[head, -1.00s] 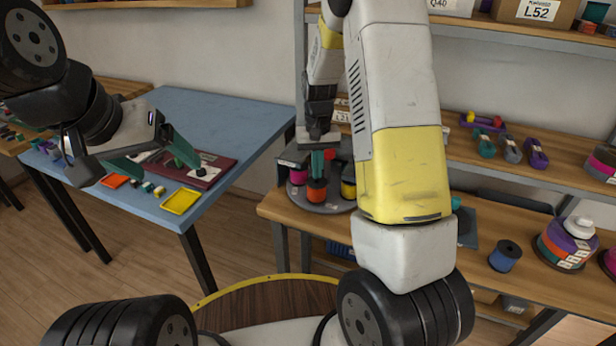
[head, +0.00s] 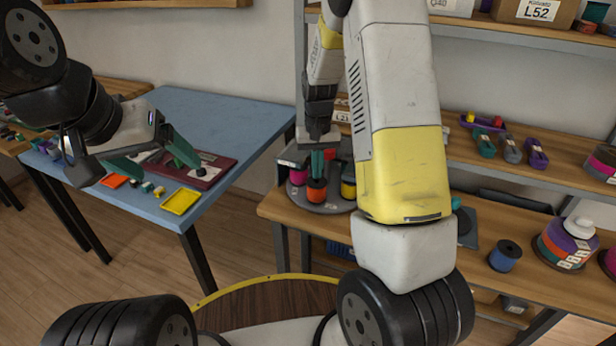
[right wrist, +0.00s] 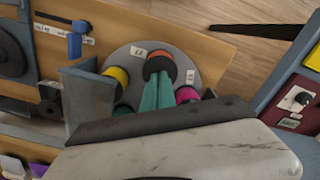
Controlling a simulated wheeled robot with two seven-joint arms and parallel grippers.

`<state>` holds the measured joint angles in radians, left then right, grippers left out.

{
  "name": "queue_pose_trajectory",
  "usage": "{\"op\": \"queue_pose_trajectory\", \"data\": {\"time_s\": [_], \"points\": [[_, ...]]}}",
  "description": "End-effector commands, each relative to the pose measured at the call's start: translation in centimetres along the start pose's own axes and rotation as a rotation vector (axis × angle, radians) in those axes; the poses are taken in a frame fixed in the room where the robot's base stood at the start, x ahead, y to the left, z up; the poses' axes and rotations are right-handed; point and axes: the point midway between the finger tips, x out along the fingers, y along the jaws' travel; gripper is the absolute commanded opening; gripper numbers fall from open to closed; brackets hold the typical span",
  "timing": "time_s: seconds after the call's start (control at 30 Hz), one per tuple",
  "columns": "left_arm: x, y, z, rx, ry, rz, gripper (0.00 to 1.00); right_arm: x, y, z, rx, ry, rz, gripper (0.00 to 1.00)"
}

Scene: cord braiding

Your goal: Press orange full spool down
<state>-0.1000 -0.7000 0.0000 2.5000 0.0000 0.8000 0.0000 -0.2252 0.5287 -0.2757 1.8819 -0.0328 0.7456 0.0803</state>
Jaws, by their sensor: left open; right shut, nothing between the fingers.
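The orange spool (head: 316,195) stands upright on a round grey plate (head: 325,208) on the wooden bench, between a magenta spool (head: 298,176) and a yellow spool (head: 348,188). My right gripper (head: 317,174) points straight down with its green fingers shut, tips at the top of the orange spool. In the right wrist view the shut fingers (right wrist: 157,80) reach the dark top of the orange spool (right wrist: 158,65); whether they touch cannot be told. My left gripper (head: 165,165) is open and empty above the blue table.
The blue table (head: 232,118) holds a dark red board (head: 215,175), a yellow tray (head: 180,201) and an orange tray (head: 114,180). A blue spool (head: 505,256) and stacked coloured spools (head: 566,245) stand further right on the bench. Shelves rise behind.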

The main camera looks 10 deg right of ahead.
Motion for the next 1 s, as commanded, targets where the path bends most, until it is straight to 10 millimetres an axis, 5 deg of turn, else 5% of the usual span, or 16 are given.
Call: {"op": "queue_pose_trajectory", "data": {"time_s": [1.0], "points": [[0.0,0.0,0.0,0.0,0.0,0.0,0.8,1.7,0.0,0.0,0.0,-0.001,0.0,0.0]]}}
